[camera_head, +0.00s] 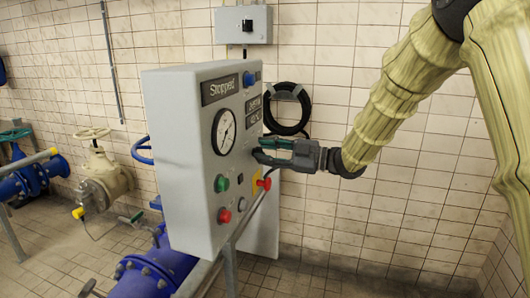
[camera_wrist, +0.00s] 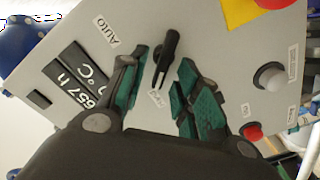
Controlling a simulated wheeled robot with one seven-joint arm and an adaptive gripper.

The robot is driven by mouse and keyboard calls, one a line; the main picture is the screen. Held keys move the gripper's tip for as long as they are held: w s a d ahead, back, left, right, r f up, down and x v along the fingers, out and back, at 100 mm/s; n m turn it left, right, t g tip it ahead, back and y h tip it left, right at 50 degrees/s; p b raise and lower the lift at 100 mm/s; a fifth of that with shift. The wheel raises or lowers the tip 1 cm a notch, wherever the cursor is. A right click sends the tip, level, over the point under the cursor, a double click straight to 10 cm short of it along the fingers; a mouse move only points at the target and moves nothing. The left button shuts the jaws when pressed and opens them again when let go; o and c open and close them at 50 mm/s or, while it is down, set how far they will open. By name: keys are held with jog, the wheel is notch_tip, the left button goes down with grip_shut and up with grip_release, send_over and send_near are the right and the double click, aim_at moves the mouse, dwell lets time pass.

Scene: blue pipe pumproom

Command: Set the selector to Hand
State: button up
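The selector (camera_wrist: 168,55) is a black knob on the grey panel (camera_wrist: 225,62), in the wrist view. Its white pointer mark faces down in the picture, toward a small white label (camera_wrist: 157,97) whose text I cannot read surely. The AUTO label (camera_wrist: 116,32) is to the knob's left, and the pointer is turned away from it. My gripper (camera_wrist: 160,80) is open, with one green-padded finger on each side of the knob. Contact is not clear. The head view shows my gripper (camera_head: 264,152) at the front of the cabinet (camera_head: 180,160), hiding the selector there.
A red emergency button on yellow (camera_head: 264,182) sits below my gripper. A gauge (camera_head: 223,132), a green button (camera_head: 222,183) and a red button (camera_head: 224,215) are on the cabinet. A display (camera_wrist: 75,85) lies beside the left finger. Blue pipes (camera_head: 150,275) and a rail stand below.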

jog(key=v, duration=1.1)
jog(key=shift+d, duration=0.15)
notch_tip(320, 180, down, 21)
jog(key=d+m+t+h, duration=0.1)
jog(key=m+t+h, duration=0.4)
jog(key=m, duration=0.4)
jog(key=s+d+f+m+h, duration=0.1)
jog(key=s+f+m+h, duration=0.15)
jog(key=f, duration=0.45)
jog(key=s+d+f+m+g+h, duration=0.15)
jog(key=s+f, duration=0.25)
jog(key=f, duration=0.4)
jog(key=s+d+f+m+h, duration=0.1)
jog(key=s+f+m+h, duration=0.15)
jog(key=f, duration=0.45)
jog(key=s+d+f+m+g+h, duration=0.2)
jog(key=s+f+m, duration=0.1)
jog(key=s+f, duration=0.55)
jog(key=s+d+f+m+g+h, duration=0.25)
jog(key=s+f, duration=0.35)
jog(key=s, duration=0.5)
jog(key=s+d+f+m+g, duration=0.1)
jog(key=s+f+g, duration=0.1)
jog(key=s, duration=0.7)
jog(key=s+d+f+m+g+h, duration=0.1)
jog(key=s+f+g, duration=0.1)
jog(key=s, duration=0.7)
jog(key=shift+s+d+g, duration=0.3)
jog(key=shift+d, duration=0.05)
